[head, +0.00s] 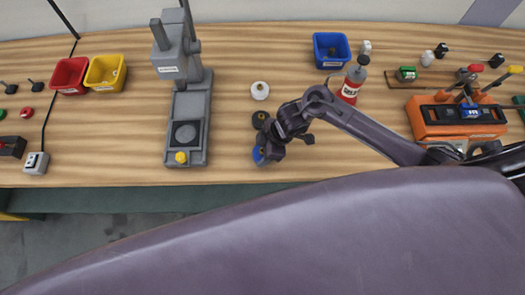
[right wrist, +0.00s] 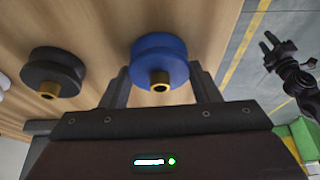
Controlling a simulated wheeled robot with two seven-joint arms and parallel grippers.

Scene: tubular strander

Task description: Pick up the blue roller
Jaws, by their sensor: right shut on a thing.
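The blue roller (head: 258,156) is at the front edge of the wooden table in the head view, mostly hidden by my right gripper (head: 264,146). In the right wrist view the blue roller (right wrist: 158,50) has a brass hub and sits between the two fingers of my right gripper (right wrist: 162,85), which is shut on it. I cannot tell whether the roller touches the table. My left gripper (right wrist: 270,42) shows at the right of the right wrist view, over the floor, empty, with its fingers apart.
A black roller (right wrist: 52,72) stands beside the blue one; a white roller (head: 260,91) is farther back. A grey press (head: 186,125) stands to the left. A blue bin (head: 331,62), a red-labelled bottle (head: 352,82) and an orange machine (head: 430,125) are to the right.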

